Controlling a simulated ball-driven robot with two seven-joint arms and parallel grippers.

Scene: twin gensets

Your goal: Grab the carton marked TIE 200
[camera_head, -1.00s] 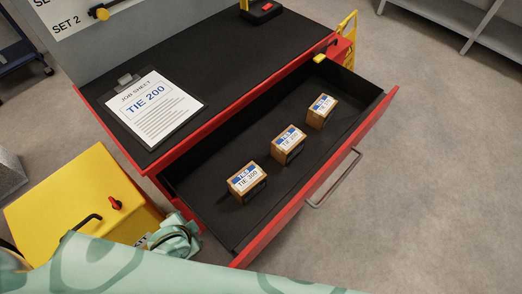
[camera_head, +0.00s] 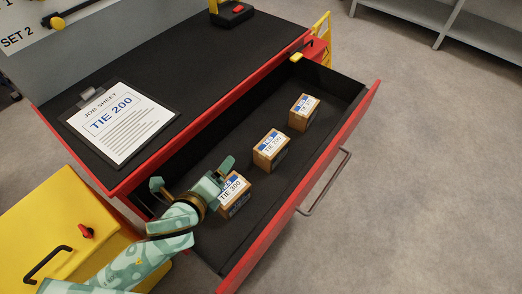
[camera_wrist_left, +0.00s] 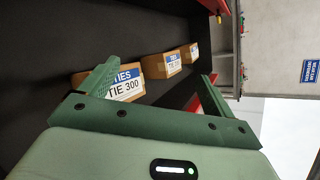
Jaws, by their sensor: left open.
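Three small brown cartons with blue-and-white labels stand in a row in the open drawer. The nearest carton (camera_head: 235,194) reads TIE 300; it also shows in the left wrist view (camera_wrist_left: 124,86). The middle carton (camera_head: 271,150) appears to read TIE 200, and it shows behind the nearest one in the left wrist view (camera_wrist_left: 161,66). The farthest carton's label (camera_head: 304,112) is too small to read surely. My left gripper (camera_head: 193,173) is open and empty, at the near end of the drawer beside the TIE 300 carton, partly covering it. My right gripper is out of view.
The red-edged drawer (camera_head: 325,148) has a handle on its outer front. A clipboard job sheet (camera_head: 121,124) reading TIE 200 lies on the black worktop. A yellow cabinet (camera_head: 62,222) stands at lower left. Bare drawer floor lies around the cartons.

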